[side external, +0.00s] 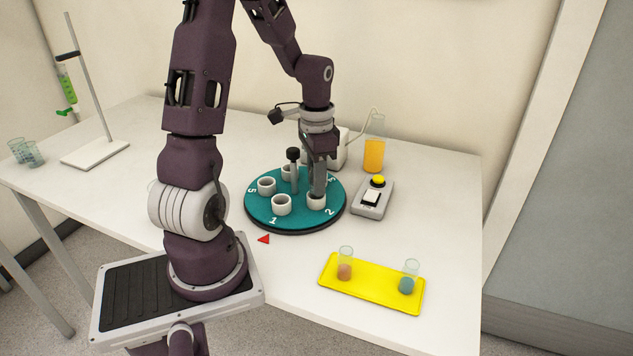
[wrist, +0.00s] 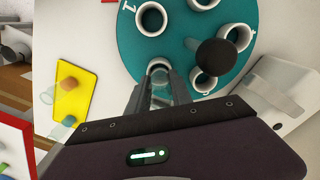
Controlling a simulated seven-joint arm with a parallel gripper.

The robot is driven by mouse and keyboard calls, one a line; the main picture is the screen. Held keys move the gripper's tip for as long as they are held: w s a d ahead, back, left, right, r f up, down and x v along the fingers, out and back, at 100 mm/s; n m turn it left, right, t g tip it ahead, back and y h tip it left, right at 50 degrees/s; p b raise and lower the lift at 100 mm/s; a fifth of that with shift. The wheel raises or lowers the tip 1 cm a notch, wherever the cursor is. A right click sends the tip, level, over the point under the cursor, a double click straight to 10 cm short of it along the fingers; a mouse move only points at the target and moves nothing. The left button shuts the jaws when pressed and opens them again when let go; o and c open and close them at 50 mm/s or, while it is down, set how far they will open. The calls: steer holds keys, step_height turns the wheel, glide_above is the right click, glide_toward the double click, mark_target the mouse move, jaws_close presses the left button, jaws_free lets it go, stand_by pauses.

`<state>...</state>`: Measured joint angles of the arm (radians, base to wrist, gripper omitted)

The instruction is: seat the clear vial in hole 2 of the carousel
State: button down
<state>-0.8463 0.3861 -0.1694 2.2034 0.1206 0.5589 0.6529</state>
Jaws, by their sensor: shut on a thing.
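The teal carousel (side external: 262,218) lies on the white table, with several white cup-like holes and printed numbers. Hole 2 (side external: 316,203) is at its front right, beside the printed 2. My gripper (side external: 317,192) points down directly over hole 2, its fingertips at the cup's mouth. In the wrist view the fingers (wrist: 162,88) are shut on the clear vial (wrist: 161,92), which lines up with the hole's white rim (wrist: 158,62). The fingers hide most of the vial in the side view. I cannot tell how deep its lower end sits in the hole.
A dark-knobbed post (side external: 293,165) rises from the carousel's middle, close to my gripper. A control box (side external: 372,198) with a yellow button and an orange-filled cylinder (side external: 374,150) stand right. A yellow tray (side external: 372,291) with two coloured vials lies in front; a red triangle (side external: 264,239) marks the table.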

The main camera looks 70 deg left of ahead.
steer(key=c, duration=1.1)
jaws_free()
steer(key=shift+o, duration=0.2)
step_height(320, 180, up, 7)
steer(key=shift+r, duration=0.15)
steer(key=s+d+r+t, duration=0.2)
steer(key=s+d+r, duration=0.1)
steer(key=d, duration=0.4)
steer(key=s+d+r+t, duration=0.1)
steer(key=s+d+r, duration=0.2)
steer(key=d, duration=0.3)
steer(key=s+d+r+t, duration=0.2)
steer(key=s+d+r, duration=0.1)
steer(key=d, duration=0.4)
steer(key=shift+s+d+r+n+t, duration=0.15)
steer(key=shift+s+d+n+t, duration=0.2)
steer(key=shift+s, duration=0.55)
